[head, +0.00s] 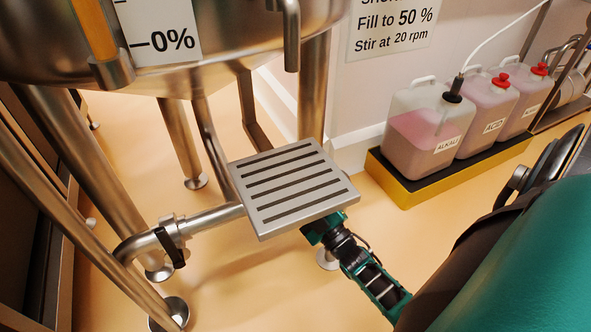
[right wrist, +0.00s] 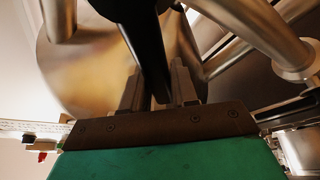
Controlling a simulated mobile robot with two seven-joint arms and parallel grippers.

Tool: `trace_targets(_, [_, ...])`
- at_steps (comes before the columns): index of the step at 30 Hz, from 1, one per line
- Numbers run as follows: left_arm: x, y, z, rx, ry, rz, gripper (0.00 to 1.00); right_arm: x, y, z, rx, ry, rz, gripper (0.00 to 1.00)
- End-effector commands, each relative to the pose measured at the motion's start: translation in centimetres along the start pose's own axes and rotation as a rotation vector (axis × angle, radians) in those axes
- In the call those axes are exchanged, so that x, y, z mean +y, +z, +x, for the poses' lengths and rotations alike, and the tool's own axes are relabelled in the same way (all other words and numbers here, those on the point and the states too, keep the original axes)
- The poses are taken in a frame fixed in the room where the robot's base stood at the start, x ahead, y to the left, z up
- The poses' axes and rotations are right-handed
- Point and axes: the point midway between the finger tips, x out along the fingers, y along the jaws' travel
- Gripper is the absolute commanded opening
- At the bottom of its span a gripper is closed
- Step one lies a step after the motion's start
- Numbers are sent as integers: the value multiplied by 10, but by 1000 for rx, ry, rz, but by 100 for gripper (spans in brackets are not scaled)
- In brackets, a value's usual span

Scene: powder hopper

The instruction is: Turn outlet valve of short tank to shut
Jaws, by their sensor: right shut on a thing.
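The short tank (head: 240,75) stands on steel legs at the top of the head view. Its outlet pipe (head: 213,218) runs left from under a slotted metal plate (head: 290,190), which hides the valve body. My right arm reaches under this plate, so its fingers are hidden in the head view. In the right wrist view, my right gripper (right wrist: 158,92) is shut on a long black bar, which looks like the valve handle (right wrist: 142,35). The handle passes between the two grey fingers and slants toward the upper left. My left gripper is in neither view.
A pipe clamp with a black tab (head: 172,248) sits on the outlet pipe at left. Steel legs (head: 313,90) surround the work area. Alkali (head: 420,130) and acid (head: 485,110) canisters stand on a yellow-edged tray (head: 405,190) at right. The floor between is clear.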

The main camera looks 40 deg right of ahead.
Motion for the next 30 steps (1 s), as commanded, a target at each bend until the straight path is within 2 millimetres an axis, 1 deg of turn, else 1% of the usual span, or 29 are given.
trace_targets(9, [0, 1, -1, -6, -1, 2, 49, 27, 4, -2, -1, 116, 278, 0])
trace_targets(18, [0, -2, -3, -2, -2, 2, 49, 47, 13, -6, -2, 213, 512, 0])
trace_targets(24, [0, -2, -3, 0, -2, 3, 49, 56, 18, -8, -2, 259, 623, 0])
trace_targets(30, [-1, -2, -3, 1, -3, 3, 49, 62, 23, -10, -2, 291, 693, 0])
